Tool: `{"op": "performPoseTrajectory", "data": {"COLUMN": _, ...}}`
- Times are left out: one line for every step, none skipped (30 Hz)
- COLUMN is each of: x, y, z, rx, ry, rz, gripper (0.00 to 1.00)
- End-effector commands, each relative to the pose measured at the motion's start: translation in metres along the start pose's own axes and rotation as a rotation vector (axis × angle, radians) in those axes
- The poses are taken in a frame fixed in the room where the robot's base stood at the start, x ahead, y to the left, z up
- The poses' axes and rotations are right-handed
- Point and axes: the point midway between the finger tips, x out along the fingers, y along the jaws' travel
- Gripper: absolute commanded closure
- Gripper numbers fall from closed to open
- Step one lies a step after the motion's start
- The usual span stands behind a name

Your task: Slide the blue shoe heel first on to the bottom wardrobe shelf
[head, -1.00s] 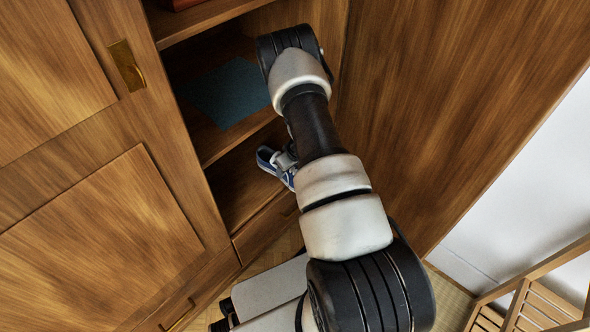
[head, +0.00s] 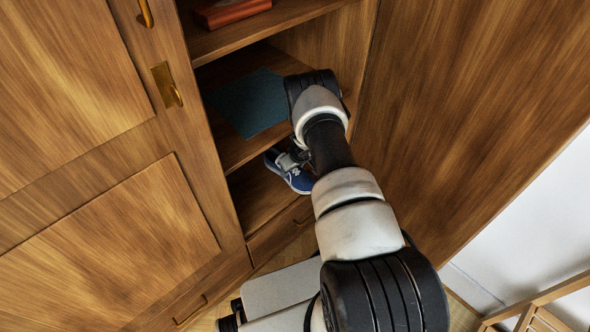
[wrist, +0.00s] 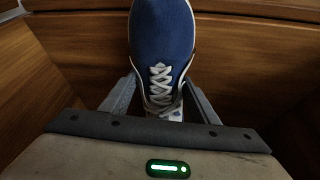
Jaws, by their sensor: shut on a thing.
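The blue shoe (head: 297,180) has a white sole edge and white laces. In the head view it is at the bottom wardrobe shelf (head: 255,197), partly hidden by my arm. In the wrist view the shoe (wrist: 163,30) has its rounded toe at the top and its laces nearer my palm. My gripper (wrist: 160,82) is shut on the shoe, with one finger on each side of the laced part. In the head view my gripper (head: 290,158) is small and partly hidden. I cannot tell whether the sole touches the shelf.
A blue-green flat thing (head: 248,103) lies on the shelf above. A reddish-brown box (head: 230,10) sits on a higher shelf. A closed wardrobe door (head: 110,215) stands left, a wooden panel (head: 450,120) right. A wooden slatted piece (head: 535,318) is at lower right.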

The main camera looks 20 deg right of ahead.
Motion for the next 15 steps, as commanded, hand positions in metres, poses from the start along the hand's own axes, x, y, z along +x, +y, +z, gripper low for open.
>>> {"op": "performPoseTrajectory", "data": {"x": 0.0002, "y": -0.0002, "z": -0.0012, "rx": -0.001, "ry": 0.001, "rz": 0.0, "gripper": 0.94}}
{"op": "performPoseTrajectory", "data": {"x": 0.0002, "y": -0.0003, "z": -0.0014, "rx": 0.0, "ry": 0.001, "rz": 0.0, "gripper": 0.94}}
{"op": "performPoseTrajectory", "data": {"x": 0.0003, "y": -0.0003, "z": -0.0014, "rx": 0.001, "ry": 0.001, "rz": 0.0, "gripper": 0.94}}
{"op": "performPoseTrajectory", "data": {"x": 0.0002, "y": -0.0002, "z": -0.0015, "rx": 0.001, "ry": 0.001, "rz": 0.0, "gripper": 0.94}}
{"op": "performPoseTrajectory", "data": {"x": 0.0002, "y": -0.0002, "z": -0.0015, "rx": 0.001, "ry": 0.001, "rz": 0.0, "gripper": 0.94}}
{"op": "performPoseTrajectory", "data": {"x": 0.0001, "y": -0.0002, "z": -0.0015, "rx": 0.001, "ry": 0.001, "rz": 0.0, "gripper": 0.94}}
{"op": "performPoseTrajectory", "data": {"x": 0.0001, "y": -0.0002, "z": -0.0015, "rx": 0.001, "ry": 0.001, "rz": 0.0, "gripper": 0.94}}
{"op": "performPoseTrajectory", "data": {"x": 0.0001, "y": -0.0001, "z": -0.0015, "rx": 0.001, "ry": 0.001, "rz": 0.0, "gripper": 0.94}}
{"op": "performPoseTrajectory", "data": {"x": 0.0001, "y": -0.0001, "z": -0.0015, "rx": 0.001, "ry": 0.001, "rz": 0.0, "gripper": 0.42}}
{"op": "performPoseTrajectory", "data": {"x": 0.0, "y": -0.0001, "z": -0.0015, "rx": 0.001, "ry": 0.001, "rz": 0.0, "gripper": 0.37}}
{"op": "performPoseTrajectory", "data": {"x": 0.0, "y": -0.0001, "z": -0.0015, "rx": 0.001, "ry": 0.001, "rz": 0.0, "gripper": 0.32}}
{"op": "performPoseTrajectory", "data": {"x": 0.0, "y": -0.0001, "z": -0.0014, "rx": 0.001, "ry": 0.001, "rz": 0.0, "gripper": 0.25}}
{"op": "performPoseTrajectory", "data": {"x": 0.0001, "y": -0.0001, "z": -0.0013, "rx": 0.001, "ry": 0.001, "rz": 0.0, "gripper": 0.24}}
{"op": "performPoseTrajectory", "data": {"x": 0.0001, "y": -0.0001, "z": -0.0013, "rx": 0.001, "ry": 0.0, "rz": 0.0, "gripper": 0.24}}
{"op": "performPoseTrajectory", "data": {"x": 0.0001, "y": -0.0001, "z": -0.0012, "rx": 0.001, "ry": 0.0, "rz": 0.0, "gripper": 0.24}}
